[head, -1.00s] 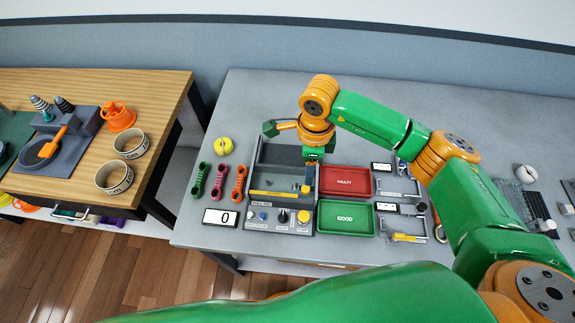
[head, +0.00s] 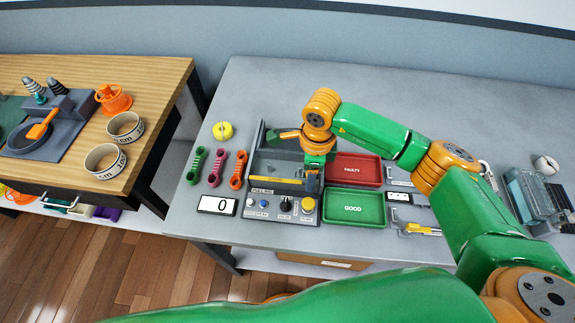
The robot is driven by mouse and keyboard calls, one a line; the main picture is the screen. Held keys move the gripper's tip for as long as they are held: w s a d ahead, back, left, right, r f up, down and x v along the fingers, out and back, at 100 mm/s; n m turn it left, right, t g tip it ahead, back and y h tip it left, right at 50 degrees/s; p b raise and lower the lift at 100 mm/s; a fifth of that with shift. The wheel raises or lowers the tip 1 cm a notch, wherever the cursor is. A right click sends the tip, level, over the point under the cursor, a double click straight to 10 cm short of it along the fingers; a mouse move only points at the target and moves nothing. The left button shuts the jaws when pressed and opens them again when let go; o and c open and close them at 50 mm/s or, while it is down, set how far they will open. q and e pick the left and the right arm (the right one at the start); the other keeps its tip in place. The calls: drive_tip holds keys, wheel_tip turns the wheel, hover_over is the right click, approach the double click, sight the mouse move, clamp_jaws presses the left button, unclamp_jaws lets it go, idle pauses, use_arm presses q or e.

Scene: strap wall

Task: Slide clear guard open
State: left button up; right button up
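The grey test rig (head: 262,203) stands at the front of the grey table, with a recessed bay behind its control panel. The clear guard is hard to make out; a yellow bar (head: 275,181) runs along the front of the bay and seems to belong to it. My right gripper (head: 313,186) points down at the right end of this bar, very close to it. Whether it touches the bar cannot be told. Its fingers are small and dark here, so their opening does not show. My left gripper is out of view.
A red FAULTY tray (head: 354,169) and a green GOOD tray (head: 353,208) sit right of the rig. Green, pink and orange straps (head: 237,170) and a display reading 0 (head: 218,205) lie left. A yellow roll (head: 223,131) is behind them. The table's back is clear.

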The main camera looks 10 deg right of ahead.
drive_tip(key=shift+s+f, duration=0.25)
drive_tip(key=shift+f, duration=0.15)
drive_tip(key=c, duration=0.3)
drive_tip(key=shift+w+f+b, duration=0.15)
drive_tip(key=shift+b, duration=0.15)
drive_tip(key=o, duration=0.6)
drive_tip(key=shift+c, duration=0.2)
drive_tip(key=shift+r, duration=0.2)
